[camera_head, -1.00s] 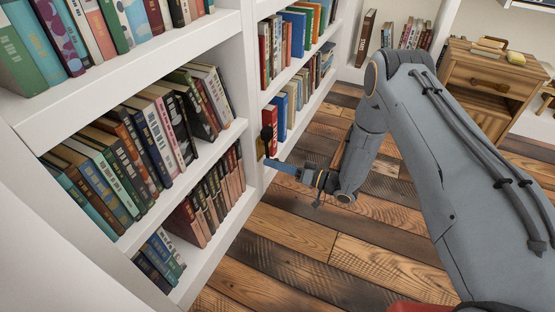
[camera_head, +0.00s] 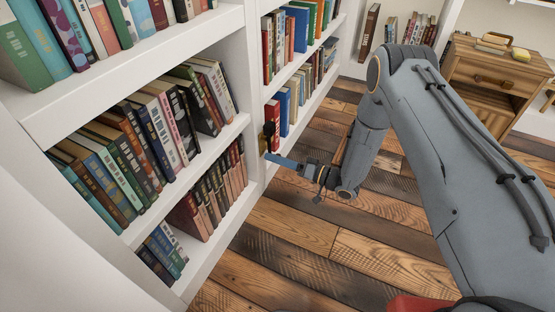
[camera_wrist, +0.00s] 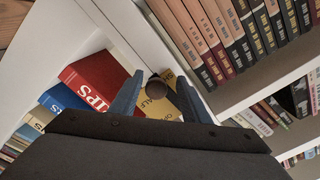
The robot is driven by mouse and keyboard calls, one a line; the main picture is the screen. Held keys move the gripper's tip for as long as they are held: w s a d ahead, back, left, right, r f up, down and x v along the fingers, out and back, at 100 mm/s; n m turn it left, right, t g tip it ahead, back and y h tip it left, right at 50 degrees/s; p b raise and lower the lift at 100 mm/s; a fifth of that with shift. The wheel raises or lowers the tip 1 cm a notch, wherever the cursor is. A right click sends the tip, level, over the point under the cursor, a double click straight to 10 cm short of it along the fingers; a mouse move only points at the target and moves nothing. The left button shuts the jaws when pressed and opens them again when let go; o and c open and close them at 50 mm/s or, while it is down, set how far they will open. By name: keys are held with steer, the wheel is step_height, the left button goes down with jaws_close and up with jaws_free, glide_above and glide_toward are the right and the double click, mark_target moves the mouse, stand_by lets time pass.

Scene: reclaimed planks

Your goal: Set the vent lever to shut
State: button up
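A small dark lever with a round knob (camera_wrist: 155,89) shows in the wrist view between my fingers. In the head view the lever (camera_head: 268,137) is a small dark upright shape at the front edge of the white shelf upright, partly hard to make out. My gripper (camera_head: 270,156) reaches left to it with blue fingers. In the wrist view my gripper (camera_wrist: 160,80) is open, one finger on each side of the knob, with gaps seeming to show on both sides. The lever's base is hidden, and I cannot read its setting.
White bookshelves (camera_head: 200,158) full of books fill the left side. A red book (camera_wrist: 97,80) and a yellow book stand close behind the knob. A wooden cabinet (camera_head: 482,82) stands at the back right. The plank floor (camera_head: 330,240) is clear.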

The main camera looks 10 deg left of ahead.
steer(key=p+v, duration=0.2)
steer(key=v, duration=0.5)
steer(key=shift+s+d+p, duration=0.15)
steer(key=shift+d+p, duration=0.2)
steer(key=shift+p, duration=0.05)
steer(key=shift+c, duration=0.3)
